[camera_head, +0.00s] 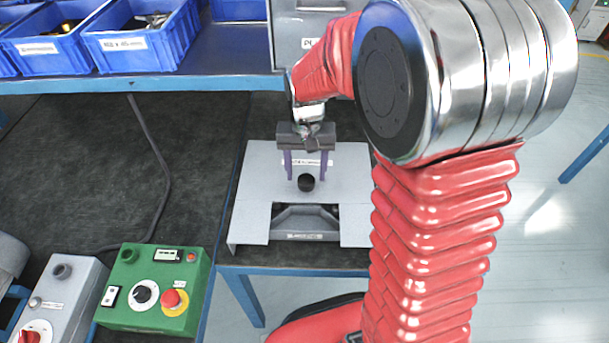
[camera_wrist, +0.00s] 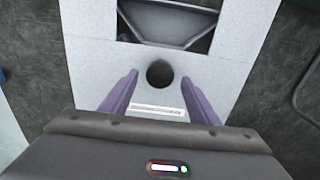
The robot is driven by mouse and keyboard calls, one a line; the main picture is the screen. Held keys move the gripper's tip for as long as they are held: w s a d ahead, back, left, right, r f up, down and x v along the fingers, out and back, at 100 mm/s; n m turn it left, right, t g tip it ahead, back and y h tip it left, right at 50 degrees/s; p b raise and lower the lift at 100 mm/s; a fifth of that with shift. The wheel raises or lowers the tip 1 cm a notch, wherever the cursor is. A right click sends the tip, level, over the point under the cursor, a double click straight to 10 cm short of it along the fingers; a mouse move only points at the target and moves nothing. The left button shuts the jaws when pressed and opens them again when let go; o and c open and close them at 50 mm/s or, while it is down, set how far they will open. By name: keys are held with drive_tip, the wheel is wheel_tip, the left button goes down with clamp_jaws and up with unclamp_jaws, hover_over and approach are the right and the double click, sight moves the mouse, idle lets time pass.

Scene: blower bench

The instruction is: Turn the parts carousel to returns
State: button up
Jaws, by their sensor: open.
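I see nothing that I can make out as a parts carousel, and no readable "returns" mark. My gripper (camera_head: 306,176) is open and points down over a light grey plate (camera_head: 255,190) on the bench. Its two purple fingers stand apart, and they also show in the wrist view (camera_wrist: 160,80). A dark round spot (camera_head: 306,183), a hole or a knob, lies on the plate between and just beyond the fingertips; it also shows in the wrist view (camera_wrist: 159,73). A white label strip (camera_wrist: 157,109) lies between the fingers.
A dark grey frame or tray (camera_head: 305,224) sits in the plate's front cutout. A green control box (camera_head: 155,287) and a grey box with a red knob (camera_head: 62,300) stand at lower left. A cable (camera_head: 160,165) crosses the dark mat.

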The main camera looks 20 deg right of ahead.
drive_tip(key=shift+f, duration=1.1)
drive_tip(key=shift+c, duration=0.3)
clamp_jaws()
drive_tip(key=shift+a, duration=0.15)
drive_tip(key=shift+w, duration=0.1)
